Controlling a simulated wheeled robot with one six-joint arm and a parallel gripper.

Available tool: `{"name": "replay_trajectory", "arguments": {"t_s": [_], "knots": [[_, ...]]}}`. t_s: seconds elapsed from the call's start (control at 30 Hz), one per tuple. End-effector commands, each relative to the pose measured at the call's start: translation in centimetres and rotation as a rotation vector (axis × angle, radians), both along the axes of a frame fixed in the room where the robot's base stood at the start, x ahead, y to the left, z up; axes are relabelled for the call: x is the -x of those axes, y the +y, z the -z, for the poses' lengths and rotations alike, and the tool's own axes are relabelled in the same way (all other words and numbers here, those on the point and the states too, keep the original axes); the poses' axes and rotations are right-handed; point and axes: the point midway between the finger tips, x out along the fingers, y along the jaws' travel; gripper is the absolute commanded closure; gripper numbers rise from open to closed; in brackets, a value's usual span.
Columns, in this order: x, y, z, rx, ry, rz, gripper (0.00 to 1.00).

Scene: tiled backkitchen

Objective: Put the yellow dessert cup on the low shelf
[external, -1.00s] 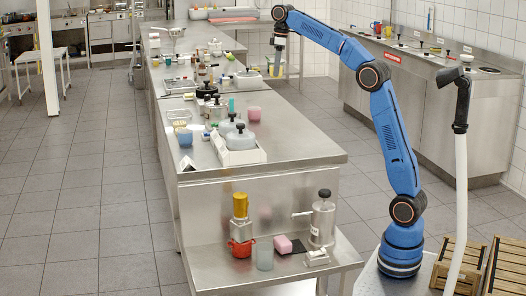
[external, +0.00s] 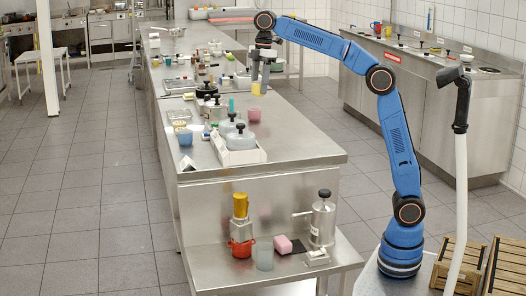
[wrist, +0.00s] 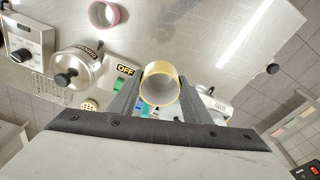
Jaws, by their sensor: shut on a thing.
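The yellow dessert cup (external: 256,89) hangs in my gripper (external: 260,80) above the long steel worktop, with clear space under it. In the wrist view the cup (wrist: 160,70) shows its round rim between my two fingers. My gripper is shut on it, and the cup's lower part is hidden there. The low shelf (external: 300,275) is at the near end of the counter, below the worktop, well down and in front of my gripper in the external view.
A pink cup (external: 254,114) stands on the worktop (external: 300,145).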

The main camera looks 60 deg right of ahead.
Motion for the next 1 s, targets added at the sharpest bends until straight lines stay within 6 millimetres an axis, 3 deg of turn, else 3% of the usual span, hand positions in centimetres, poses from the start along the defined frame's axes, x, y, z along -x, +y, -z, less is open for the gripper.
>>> {"name": "replay_trajectory", "arguments": {"t_s": [0.47, 0.7, 1.0], "knots": [[0.0, -0.2, 5.7, 0.001, 0.002, 0.005, 0.80], [0.0, -0.2, 9.5, 0.001, 0.001, 0.005, 0.80], [-0.1, -0.2, 11.7, 0.001, 0.001, 0.005, 0.80]]}}
